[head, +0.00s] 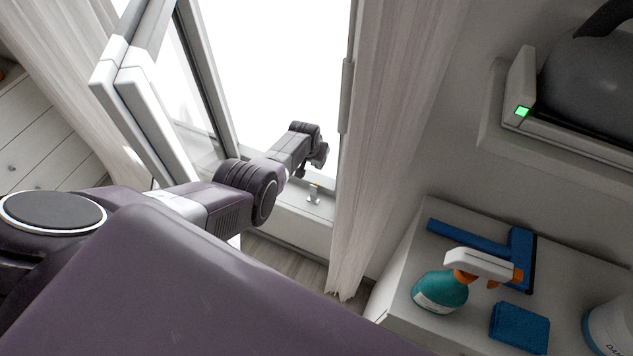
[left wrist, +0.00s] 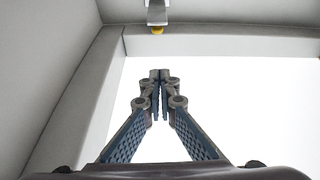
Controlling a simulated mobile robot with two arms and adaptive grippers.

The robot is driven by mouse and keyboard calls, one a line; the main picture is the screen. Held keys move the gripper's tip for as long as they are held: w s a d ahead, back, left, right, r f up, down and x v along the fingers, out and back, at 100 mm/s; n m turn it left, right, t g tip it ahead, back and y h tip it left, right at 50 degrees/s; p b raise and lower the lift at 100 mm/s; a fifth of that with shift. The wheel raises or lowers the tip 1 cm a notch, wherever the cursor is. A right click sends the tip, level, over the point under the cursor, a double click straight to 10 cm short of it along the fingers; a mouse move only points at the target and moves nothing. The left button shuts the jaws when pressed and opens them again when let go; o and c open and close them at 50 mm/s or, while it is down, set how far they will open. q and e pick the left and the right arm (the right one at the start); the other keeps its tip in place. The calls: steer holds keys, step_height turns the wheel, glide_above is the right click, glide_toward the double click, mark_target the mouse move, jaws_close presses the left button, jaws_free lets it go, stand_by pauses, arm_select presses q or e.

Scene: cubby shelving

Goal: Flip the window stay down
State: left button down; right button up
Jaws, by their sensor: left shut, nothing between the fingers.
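The window stay (head: 313,195) is a small metal piece standing up on the sill of the open window. In the left wrist view a metal piece with a yellow tip (left wrist: 157,14), which looks like the stay, shows at the top edge, partly cut off. My left gripper (head: 303,172) is at the window opening, just above and left of the stay in the head view, apart from it. Its fingers (left wrist: 160,76) are shut together and empty. My right gripper is not in view.
The window sash (head: 150,115) stands open at left. A pale curtain (head: 385,130) hangs just right of the opening. A cabinet top at lower right holds a teal spray bottle (head: 440,291), blue squeegee (head: 470,240) and blue cloth (head: 519,327). A grey kettle (head: 590,85) is at upper right.

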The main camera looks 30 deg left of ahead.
mark_target(315, 191)
arm_select(q)
steer(key=b+x, duration=0.6)
steer(key=b, duration=0.1)
steer(key=shift+w+f, duration=0.1)
steer(key=shift+f, duration=0.25)
steer(key=shift+w+f+b, duration=0.1)
steer(key=shift+f+b, duration=0.15)
steer(key=shift+b, duration=0.35)
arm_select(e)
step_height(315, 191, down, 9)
arm_select(q)
steer(key=s+p, duration=0.1)
steer(key=p, duration=0.1)
steer(key=s+r+p, duration=0.1)
steer(key=p, duration=0.1)
steer(key=shift+s+d, duration=0.1)
steer(key=shift+s+d+f+p, duration=0.1)
steer(key=shift+s+f+p, duration=0.15)
steer(key=shift+s+p, duration=0.65)
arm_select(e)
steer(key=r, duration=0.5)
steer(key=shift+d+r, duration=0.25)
arm_select(q)
steer(key=shift+s, duration=0.25)
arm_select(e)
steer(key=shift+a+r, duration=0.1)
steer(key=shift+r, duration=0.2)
